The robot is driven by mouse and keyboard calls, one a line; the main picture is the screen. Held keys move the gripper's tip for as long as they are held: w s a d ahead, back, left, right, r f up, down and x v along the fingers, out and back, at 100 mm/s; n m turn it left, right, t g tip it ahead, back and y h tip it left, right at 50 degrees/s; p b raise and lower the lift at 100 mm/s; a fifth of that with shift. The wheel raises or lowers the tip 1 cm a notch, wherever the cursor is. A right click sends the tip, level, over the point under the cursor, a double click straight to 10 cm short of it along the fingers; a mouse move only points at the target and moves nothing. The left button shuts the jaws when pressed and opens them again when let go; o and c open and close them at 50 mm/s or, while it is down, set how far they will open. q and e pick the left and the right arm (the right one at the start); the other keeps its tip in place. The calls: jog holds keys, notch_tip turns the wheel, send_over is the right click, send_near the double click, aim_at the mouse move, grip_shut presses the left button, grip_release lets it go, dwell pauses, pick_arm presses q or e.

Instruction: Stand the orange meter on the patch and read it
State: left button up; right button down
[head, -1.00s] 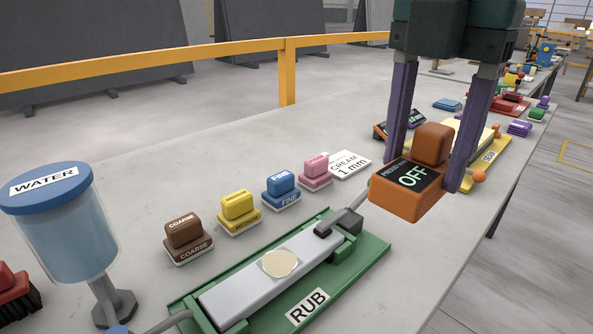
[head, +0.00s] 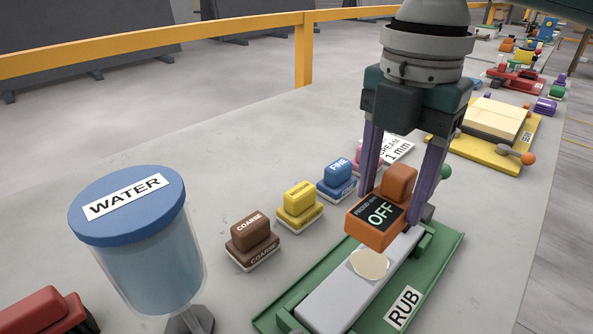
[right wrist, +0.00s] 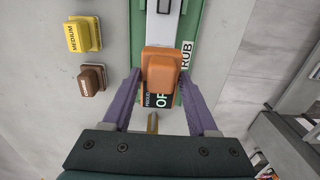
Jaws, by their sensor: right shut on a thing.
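The orange meter (head: 372,226) has a raised orange grip block and a dark display reading OFF. My right gripper (head: 398,200), with purple fingers, is shut on the meter's sides. It holds the meter over the grey slab (head: 335,300) in the green RUB tray (head: 432,277), apparently above its surface. The round cream patch (head: 370,263) lies on the slab just in front of the meter, its far edge close to the meter in the picture. The right wrist view shows the meter (right wrist: 160,72) between the fingers; the patch is not visible there. My left gripper is out of view.
A blue-lidded WATER tank (head: 150,250) stands at left. Brown COARSE (head: 252,240), yellow MEDIUM (head: 299,205) and blue FINE (head: 337,178) blocks line the tray's left side. A yellow tray (head: 500,150) lies farther back. A red block (head: 45,310) sits front left.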

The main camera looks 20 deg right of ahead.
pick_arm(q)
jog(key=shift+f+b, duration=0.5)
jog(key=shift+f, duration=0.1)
pick_arm(e)
notch_tip(320, 180, down, 7)
jog(key=shift+r, duration=0.1)
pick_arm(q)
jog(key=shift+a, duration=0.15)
pick_arm(e)
jog(key=shift+f, duration=0.3)
jog(key=shift+c, duration=0.9)
grip_release()
jog(key=shift+r, duration=0.1)
